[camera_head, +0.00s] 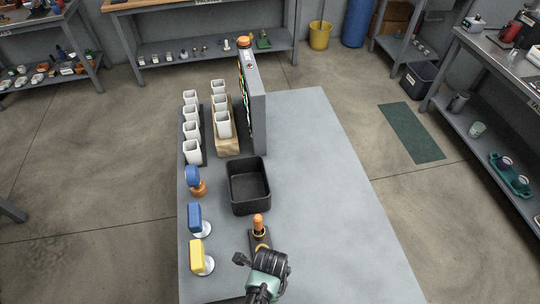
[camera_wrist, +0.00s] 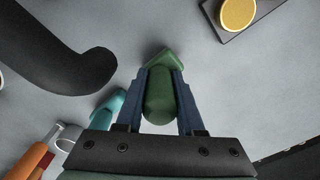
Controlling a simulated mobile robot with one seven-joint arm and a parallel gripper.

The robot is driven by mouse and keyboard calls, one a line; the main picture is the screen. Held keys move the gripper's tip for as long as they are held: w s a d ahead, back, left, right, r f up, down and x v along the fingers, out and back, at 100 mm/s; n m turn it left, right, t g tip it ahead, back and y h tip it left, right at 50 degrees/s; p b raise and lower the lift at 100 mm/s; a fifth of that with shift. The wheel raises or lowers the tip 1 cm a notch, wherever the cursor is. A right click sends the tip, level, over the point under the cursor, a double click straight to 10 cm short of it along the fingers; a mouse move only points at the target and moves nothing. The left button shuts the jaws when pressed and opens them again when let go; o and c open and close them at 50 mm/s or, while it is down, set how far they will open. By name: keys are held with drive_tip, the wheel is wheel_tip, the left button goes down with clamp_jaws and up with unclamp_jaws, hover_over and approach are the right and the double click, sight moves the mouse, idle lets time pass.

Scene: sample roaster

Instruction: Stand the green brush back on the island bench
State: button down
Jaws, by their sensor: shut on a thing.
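In the wrist view my gripper (camera_wrist: 160,72) is shut on the green brush (camera_wrist: 160,98), which sits between the two blue-grey fingers. A wider green end shows just past the fingertips, over a plain grey surface. I cannot tell whether the brush touches that surface. In the head view my gripper's body (camera_head: 266,264) is above the near part of the grey island bench (camera_head: 340,170). It hides the fingertips and the brush there.
An orange-topped tool on a dark base (camera_head: 259,230) stands just beyond my gripper. A black bin (camera_head: 248,186) is farther back. Yellow (camera_head: 196,257) and blue (camera_head: 195,218) items line the left edge. In the wrist view a teal object (camera_wrist: 108,108) lies close left. The bench's right side is clear.

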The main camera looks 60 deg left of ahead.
drive_tip(key=shift+f, duration=0.15)
drive_tip(key=c, duration=0.5)
unclamp_jaws()
wheel_tip(320, 180, up, 12)
drive_tip(key=shift+r, duration=0.15)
